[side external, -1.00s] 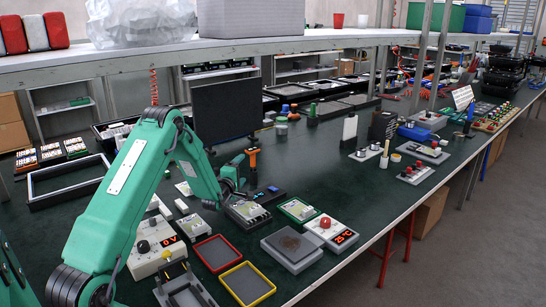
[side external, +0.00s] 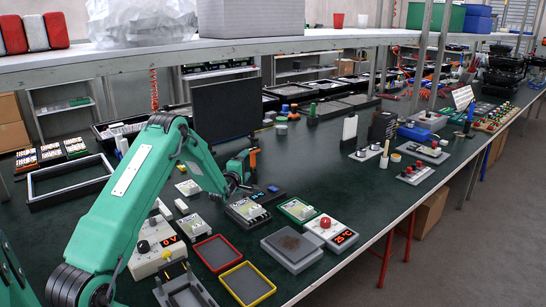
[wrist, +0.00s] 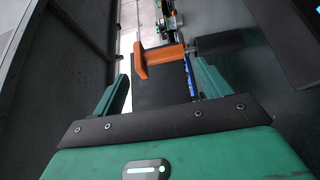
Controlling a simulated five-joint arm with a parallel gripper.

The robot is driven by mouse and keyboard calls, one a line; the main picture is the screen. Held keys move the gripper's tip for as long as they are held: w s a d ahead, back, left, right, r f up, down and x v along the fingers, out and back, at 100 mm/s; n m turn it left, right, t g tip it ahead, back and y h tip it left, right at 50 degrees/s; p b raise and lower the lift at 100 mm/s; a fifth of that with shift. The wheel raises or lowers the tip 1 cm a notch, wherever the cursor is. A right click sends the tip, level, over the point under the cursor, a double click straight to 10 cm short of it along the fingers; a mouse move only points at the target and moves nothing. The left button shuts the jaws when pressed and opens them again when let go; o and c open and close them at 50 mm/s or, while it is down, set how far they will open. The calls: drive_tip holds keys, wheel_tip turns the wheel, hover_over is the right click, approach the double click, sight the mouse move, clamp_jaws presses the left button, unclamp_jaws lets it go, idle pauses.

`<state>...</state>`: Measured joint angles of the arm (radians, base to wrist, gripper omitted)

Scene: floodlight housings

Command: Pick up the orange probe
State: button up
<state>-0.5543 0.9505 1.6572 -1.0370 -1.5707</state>
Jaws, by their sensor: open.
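The orange probe (wrist: 160,54) shows in the wrist view just beyond my fingertips, its orange bar lying across the gap. A dark cylinder (wrist: 218,42) adjoins its right end and reaches past my right finger. In the side external view the orange probe (side external: 253,158) stands at my gripper's far side, partly hidden by it. My gripper (wrist: 163,76) is open with nothing clasped; in the side external view it (side external: 243,163) is low over the green bench. I cannot tell whether a finger touches the probe.
A dark upright panel (side external: 226,110) stands behind my gripper. A grey module (side external: 246,211) and a green-framed module (side external: 298,210) lie in front of it. A blue-topped black block (side external: 271,193) sits to its right. Bench surface farther right is clear (side external: 320,165).

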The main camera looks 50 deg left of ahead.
sight(251, 158)
drive_tip(key=shift+x, duration=1.6)
drive_tip(key=shift+c, duration=0.5)
drive_tip(key=c, duration=0.7)
